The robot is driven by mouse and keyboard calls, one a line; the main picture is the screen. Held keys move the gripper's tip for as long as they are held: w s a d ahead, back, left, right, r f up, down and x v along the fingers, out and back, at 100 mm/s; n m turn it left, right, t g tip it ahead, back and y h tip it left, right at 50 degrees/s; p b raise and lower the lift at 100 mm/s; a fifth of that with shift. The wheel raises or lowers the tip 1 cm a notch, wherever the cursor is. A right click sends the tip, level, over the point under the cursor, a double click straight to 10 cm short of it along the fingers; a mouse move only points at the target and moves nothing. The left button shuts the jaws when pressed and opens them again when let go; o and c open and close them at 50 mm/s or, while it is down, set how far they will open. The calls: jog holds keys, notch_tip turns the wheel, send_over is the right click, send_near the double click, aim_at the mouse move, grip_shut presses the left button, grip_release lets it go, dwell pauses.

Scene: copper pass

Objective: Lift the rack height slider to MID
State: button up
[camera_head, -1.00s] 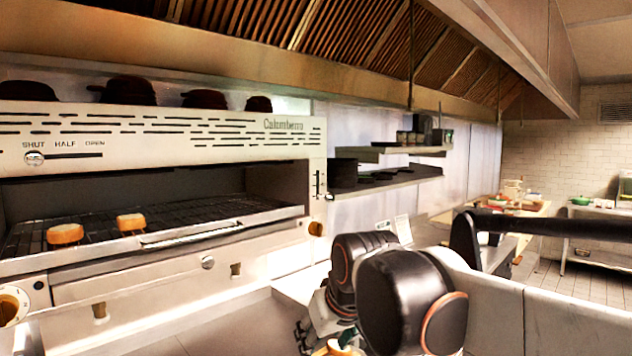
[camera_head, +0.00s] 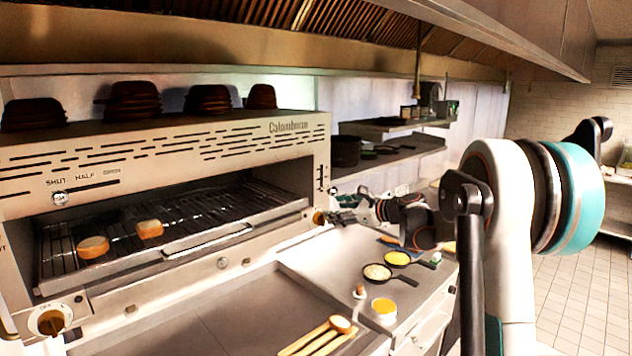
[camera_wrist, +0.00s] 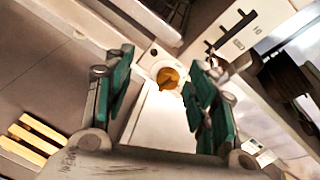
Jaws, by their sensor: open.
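The rack height slider is a short vertical slot (camera_head: 322,176) with tick marks, on the right front post of the broiler. In the wrist view the slot (camera_wrist: 232,32) shows at upper right, and a pale knob (camera_wrist: 214,64) is at its lower end, partly hidden by the right finger. My gripper (camera_head: 345,208) is beside the post, just below and right of the slider. Its green-padded fingers (camera_wrist: 163,75) are apart, with nothing held between them. A round brass knob (camera_wrist: 168,78) appears between the fingertips, on the panel beyond; it also shows in the head view (camera_head: 319,218).
The broiler rack (camera_head: 190,215) holds two toasted pieces. The counter below holds small pans (camera_head: 377,272), a yellow-topped pot (camera_head: 384,308) and wooden utensils (camera_head: 322,340). A shelf (camera_head: 400,150) with dark cookware juts out right of the broiler.

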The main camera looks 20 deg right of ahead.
aim_at(329, 190)
jog(key=d+r+m+t+p, duration=0.1)
jog(key=d+m+t+p, duration=0.15)
jog(key=d+m, duration=0.5)
jog(key=shift+t, duration=0.35)
jog(key=x, duration=1.4)
jog(key=shift+w+r, duration=0.15)
jog(key=shift+c, duration=0.5)
grip_shut()
